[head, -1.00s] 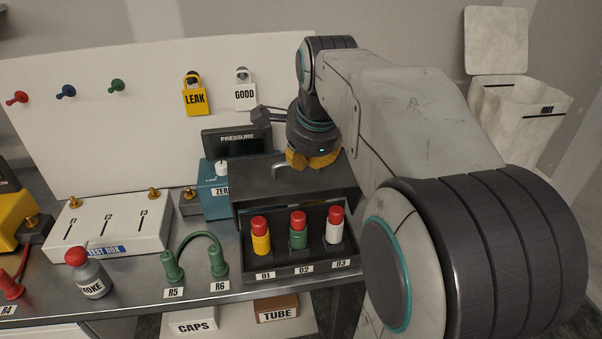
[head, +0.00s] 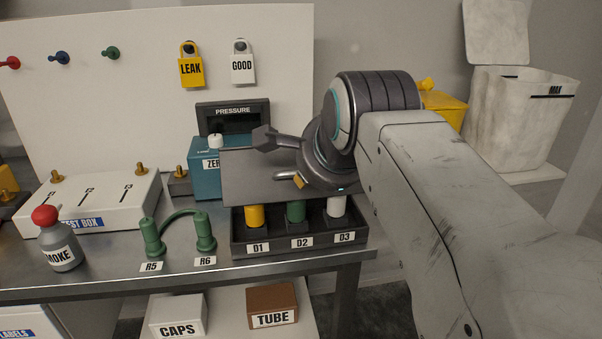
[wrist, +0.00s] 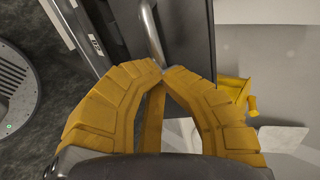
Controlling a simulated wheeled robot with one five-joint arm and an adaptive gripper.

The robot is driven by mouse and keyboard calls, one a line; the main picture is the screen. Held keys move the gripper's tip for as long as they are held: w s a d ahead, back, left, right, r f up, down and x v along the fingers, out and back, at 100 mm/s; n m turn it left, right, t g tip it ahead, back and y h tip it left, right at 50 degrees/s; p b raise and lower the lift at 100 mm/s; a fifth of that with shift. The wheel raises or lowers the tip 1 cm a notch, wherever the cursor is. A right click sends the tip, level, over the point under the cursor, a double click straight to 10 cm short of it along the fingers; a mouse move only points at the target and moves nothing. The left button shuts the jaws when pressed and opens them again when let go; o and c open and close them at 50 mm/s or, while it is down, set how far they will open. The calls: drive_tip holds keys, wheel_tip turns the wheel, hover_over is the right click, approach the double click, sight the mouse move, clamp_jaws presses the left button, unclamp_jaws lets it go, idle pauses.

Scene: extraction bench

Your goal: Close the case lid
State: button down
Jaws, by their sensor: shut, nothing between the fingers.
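The dark grey case (head: 291,247) sits at the bench's right end, with compartments labelled D1, D2 and D3. A yellow bottle (head: 254,215), a green bottle (head: 296,212) and a white bottle (head: 336,206) stand in it; their tops are hidden behind the lid. The flat dark lid (head: 250,178) slopes over the case, with a gap between its front edge and the tray. My gripper (head: 301,181) is at the lid's right part, shut and empty. In the wrist view its yellow fingertips (wrist: 162,70) meet beside a metal bar (wrist: 151,35); contact with the lid is unclear.
A blue gauge unit (head: 205,175) with a pressure display (head: 233,117) stands behind the case. Green plugs R5 and R6 (head: 204,232) and a smoke bottle (head: 60,245) are to the left. A white bin (head: 520,120) stands at the right.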

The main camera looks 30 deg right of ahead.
drive_tip(key=c, duration=2)
unclamp_jaws()
drive_tip(key=shift+s+a+f, duration=0.1)
drive_tip(key=shift+s+f, duration=0.15)
drive_tip(key=shift+f, duration=0.5)
drive_tip(key=shift+o, duration=0.9)
drive_tip(key=shift+r, duration=0.25)
drive_tip(key=o, duration=0.3)
drive_tip(key=shift+w, duration=0.25)
drive_tip(key=o, duration=0.4)
drive_tip(key=shift+r, duration=0.1)
wheel_tip(320, 180, up, 10)
drive_tip(key=shift+s, duration=0.1)
